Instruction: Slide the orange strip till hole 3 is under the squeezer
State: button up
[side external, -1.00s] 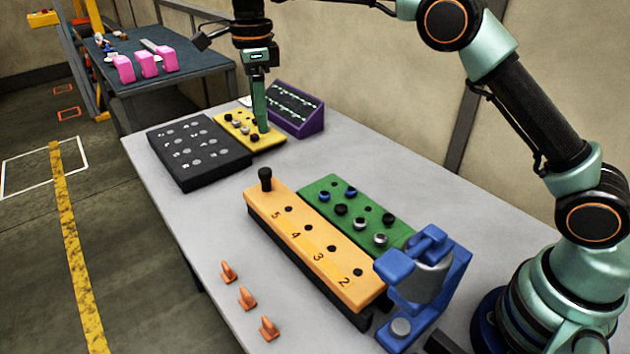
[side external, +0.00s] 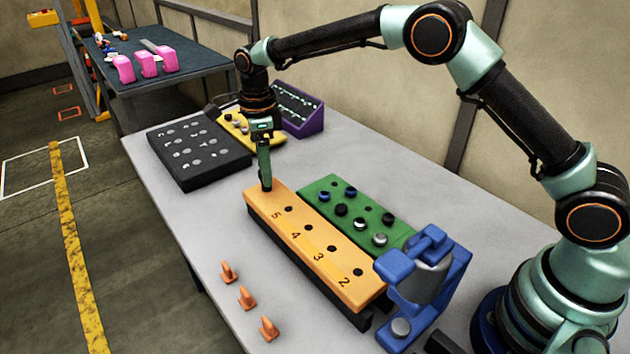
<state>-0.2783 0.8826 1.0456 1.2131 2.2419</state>
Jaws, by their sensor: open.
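The orange strip (side external: 297,236) lies on a dark rail (side external: 366,320), with holes numbered 5, 4, 3 and 2 from far to near. Hole 3 (side external: 332,249) is in the open, a clear way up-left of the squeezer. The blue squeezer (side external: 425,278) stands over the near end of the strip; the hole under it is hidden. My gripper (side external: 266,186) points down at the strip's far end, where the black knob stands. The gripper hides most of the knob, and I cannot tell whether the fingers touch it. The jaws are open.
A green block (side external: 345,203) with several pegs lies right of the strip. Several orange clips (side external: 247,298) lie at the left table edge. A black tray (side external: 198,152), a yellow block (side external: 237,127) and a purple rack (side external: 292,108) stand at the back.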

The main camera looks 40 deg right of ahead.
grip_shut()
dwell(1.5)
